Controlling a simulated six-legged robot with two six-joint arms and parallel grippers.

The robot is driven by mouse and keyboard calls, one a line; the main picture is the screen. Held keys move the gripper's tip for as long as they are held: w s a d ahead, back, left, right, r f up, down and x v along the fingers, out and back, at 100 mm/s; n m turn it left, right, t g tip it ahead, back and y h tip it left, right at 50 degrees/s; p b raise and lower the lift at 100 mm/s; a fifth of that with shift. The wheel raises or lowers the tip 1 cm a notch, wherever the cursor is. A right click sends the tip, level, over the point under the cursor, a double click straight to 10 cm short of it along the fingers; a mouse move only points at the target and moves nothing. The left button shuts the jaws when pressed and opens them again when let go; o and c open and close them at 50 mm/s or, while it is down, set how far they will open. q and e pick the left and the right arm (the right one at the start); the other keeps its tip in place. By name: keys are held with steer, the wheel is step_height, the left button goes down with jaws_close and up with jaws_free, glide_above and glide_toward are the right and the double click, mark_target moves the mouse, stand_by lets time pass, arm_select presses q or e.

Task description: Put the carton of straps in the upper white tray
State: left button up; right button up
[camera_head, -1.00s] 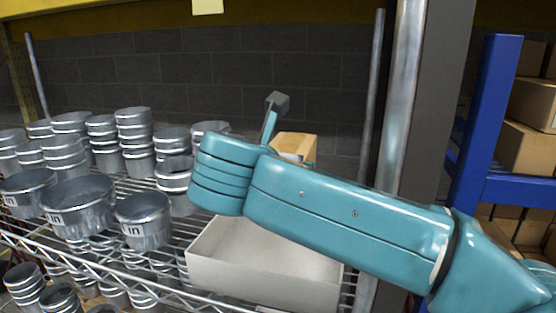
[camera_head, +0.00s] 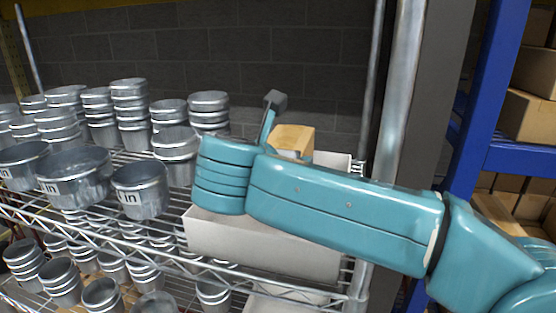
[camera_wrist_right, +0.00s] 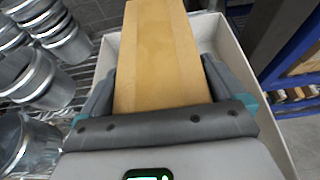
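The carton of straps is a tan box (camera_head: 292,139), partly hidden behind my right arm in the head view. In the right wrist view the carton (camera_wrist_right: 160,50) is between the two dark fingers of my right gripper (camera_wrist_right: 158,78), which is shut on its sides. The upper white tray (camera_head: 255,243) is an open box on the upper wire shelf. Its walls also show around the carton in the right wrist view (camera_wrist_right: 226,40). The carton is over the tray; my arm hides the gap between them in the head view. My left gripper is out of view.
Stacks of metal duct collars (camera_head: 75,178) crowd the shelf left of the tray. More collars stand on the lower shelf, where another white tray (camera_head: 268,303) shows partly. A metal post (camera_head: 398,100) and a blue rack frame (camera_head: 490,100) stand to the right.

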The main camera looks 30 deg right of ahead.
steer(key=shift+s+d+r, duration=0.1)
steer(key=shift+s+d, duration=0.15)
steer(key=shift+s, duration=0.1)
steer(key=shift+w+a, duration=0.1)
steer(key=shift+a, duration=0.15)
steer(key=shift+s+a+r+b, duration=0.1)
steer(key=shift+a+b, duration=0.1)
steer(key=shift+a, duration=0.2)
steer(key=shift+s+a+r+b, duration=0.1)
steer(key=shift+a+b, duration=0.05)
steer(key=shift+a, duration=0.25)
steer(key=b+v, duration=0.2)
steer(key=v, duration=1.2)
steer(key=shift+s+d+r, duration=0.25)
steer(key=shift+s+r, duration=0.05)
steer(key=shift+s, duration=0.15)
